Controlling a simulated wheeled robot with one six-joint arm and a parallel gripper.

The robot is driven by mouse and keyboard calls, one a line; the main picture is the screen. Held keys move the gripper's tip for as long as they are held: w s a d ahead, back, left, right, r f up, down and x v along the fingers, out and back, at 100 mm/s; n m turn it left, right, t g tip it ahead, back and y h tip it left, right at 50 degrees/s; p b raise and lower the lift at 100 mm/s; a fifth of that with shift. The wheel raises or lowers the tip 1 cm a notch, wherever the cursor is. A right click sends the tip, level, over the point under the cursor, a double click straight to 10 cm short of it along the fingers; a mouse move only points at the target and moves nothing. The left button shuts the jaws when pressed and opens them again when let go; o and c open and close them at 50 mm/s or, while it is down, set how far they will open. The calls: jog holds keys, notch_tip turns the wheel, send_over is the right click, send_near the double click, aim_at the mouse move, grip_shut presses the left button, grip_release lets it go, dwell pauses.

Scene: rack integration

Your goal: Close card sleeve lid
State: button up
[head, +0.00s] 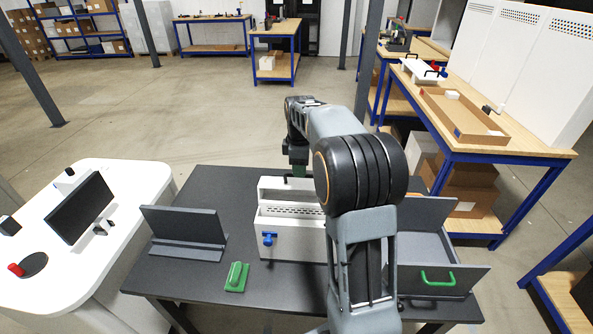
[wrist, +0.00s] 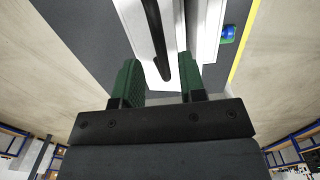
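A white box (head: 290,243) stands on the dark table, with a slotted strip inside and a blue knob (head: 268,239) on its front. A white panel, apparently its raised lid (head: 270,187), stands along the back side. My gripper (head: 299,172) is at the top of this panel, partly hidden behind my arm. In the wrist view, its two green fingers (wrist: 161,85) are apart, with a black bar (wrist: 157,40) and white panel edges (wrist: 201,35) between or just beyond them. I cannot tell whether the fingers touch the bar.
On the dark table (head: 185,275) are a grey angled stand (head: 185,230), a green block (head: 236,277) and an open grey case (head: 430,245) with a green handle (head: 437,278). A white desk (head: 135,185) with a monitor is at left. Wooden workbenches (head: 520,145) stand at right.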

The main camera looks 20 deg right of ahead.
jog(key=shift+f, duration=0.85)
jog(key=shift+c, duration=0.2)
grip_shut()
